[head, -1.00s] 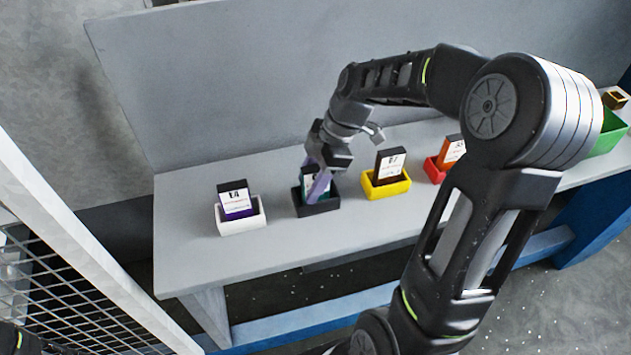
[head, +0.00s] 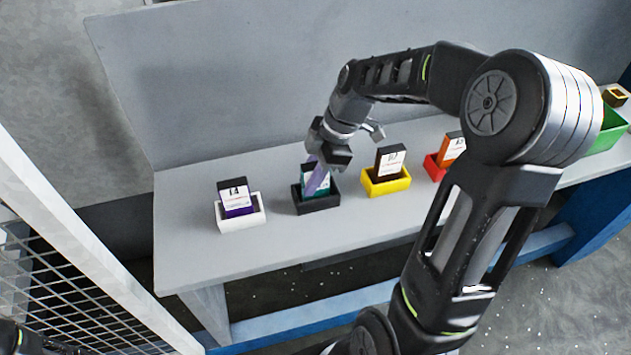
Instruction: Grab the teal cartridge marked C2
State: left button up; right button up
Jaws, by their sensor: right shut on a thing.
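The teal cartridge (head: 306,187) stands in the black holder (head: 318,206) on the grey bench. A white label shows on its face, but my fingers cover part of it and I cannot read its mark. My right gripper (head: 318,180) reaches down from above and is shut on the teal cartridge, with a purple finger across its front. Whether the cartridge's bottom still touches the holder's floor is hidden by the holder's wall.
A white holder (head: 224,224) with a purple cartridge (head: 238,212) stands to the left. A yellow holder (head: 388,188) with a dark brown cartridge (head: 390,158) and a red holder (head: 433,169) with an orange cartridge (head: 453,148) stand to the right. A panel (head: 220,90) rises behind the bench.

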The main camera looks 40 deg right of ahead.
grip_shut()
notch_tip(320, 180, up, 10)
jog(key=shift+b, duration=0.8)
dwell(0.4)
